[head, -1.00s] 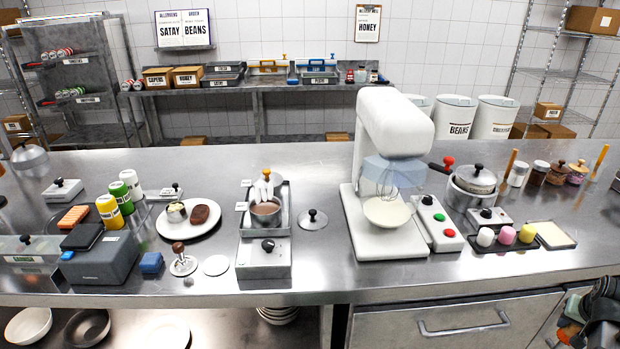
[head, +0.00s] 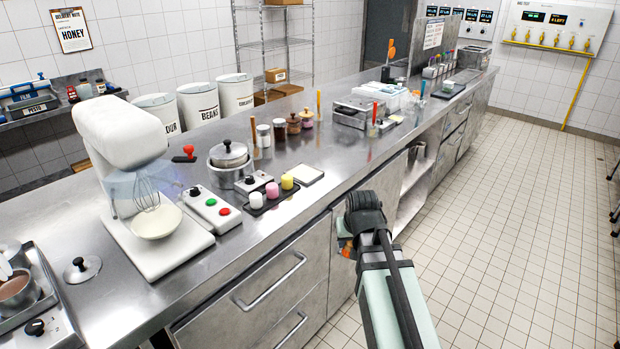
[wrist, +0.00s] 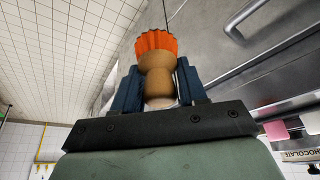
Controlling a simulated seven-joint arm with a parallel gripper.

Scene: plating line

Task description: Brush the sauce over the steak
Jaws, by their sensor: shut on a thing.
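My gripper (wrist: 160,88) is shut on a wooden-bodied tool (wrist: 157,78) with an orange fluted end, seen close up in the wrist view. I cannot tell for certain whether it is a brush. In the head view my gripper (head: 347,238) hangs over the front edge of the counter, at the drawers, with a bit of orange showing. A pot of brown sauce (head: 18,292) stands in a metal tray at the lower left of the head view, cut off by the frame edge, far left of my gripper. The steak is out of view now.
The counter (head: 300,180) holds a white mixer (head: 125,140) with a bowl, a button box (head: 215,208), a lidded pot (head: 230,165) and a dark tray (head: 272,200) of coloured pieces. Drawers (head: 270,290) lie below the front edge. The tiled floor (head: 510,200) at right is open.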

